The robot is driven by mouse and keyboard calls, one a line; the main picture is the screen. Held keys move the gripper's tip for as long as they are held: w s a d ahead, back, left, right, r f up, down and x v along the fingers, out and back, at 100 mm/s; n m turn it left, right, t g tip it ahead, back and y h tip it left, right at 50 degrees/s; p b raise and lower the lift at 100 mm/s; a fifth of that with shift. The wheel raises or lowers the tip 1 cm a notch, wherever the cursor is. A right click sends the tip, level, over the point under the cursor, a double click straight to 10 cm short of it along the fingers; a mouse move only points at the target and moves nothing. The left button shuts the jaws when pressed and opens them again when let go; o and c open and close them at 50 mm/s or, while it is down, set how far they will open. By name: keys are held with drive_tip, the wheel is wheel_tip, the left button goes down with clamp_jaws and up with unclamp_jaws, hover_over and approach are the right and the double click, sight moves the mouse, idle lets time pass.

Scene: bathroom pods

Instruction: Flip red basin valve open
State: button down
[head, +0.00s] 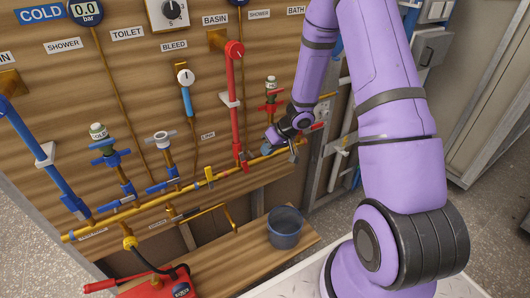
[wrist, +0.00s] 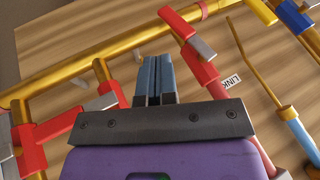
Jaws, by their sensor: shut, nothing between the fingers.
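The red basin valve (head: 241,158) sits low on the red vertical pipe under the BASIN label (head: 215,19), just above the gold manifold (head: 190,184). The wrist view shows its red body (wrist: 201,66) on the red pipe and a red lever (wrist: 175,20) with a grey part beside it. The lever looks slanted to the pipe; its exact angle is hard to tell. My gripper (head: 268,147) is just right of the valve in the head view, near the manifold. In the wrist view my gripper (wrist: 153,78) has its fingers together and empty, apart from the lever.
Another red valve (wrist: 32,148) lies left of my fingers in the wrist view. Blue valves (head: 124,195) and a yellow handle (head: 210,177) stand along the manifold. A dark bucket (head: 285,232) and a red pump (head: 160,286) are on the wooden shelf below.

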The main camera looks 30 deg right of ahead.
sight(244, 163)
drive_tip(key=x, duration=0.8)
drive_tip(key=shift+w+f, duration=0.1)
drive_tip(key=shift+f, duration=0.05)
drive_tip(key=shift+a+f+y, duration=0.2)
drive_tip(key=shift+f+y, duration=0.1)
drive_tip(key=shift+y, duration=0.2)
drive_tip(key=shift+a+f+m+y, duration=0.1)
drive_tip(key=shift+a+m+y, duration=0.25)
drive_tip(key=shift+y, duration=0.25)
drive_tip(key=shift+r, duration=0.9)
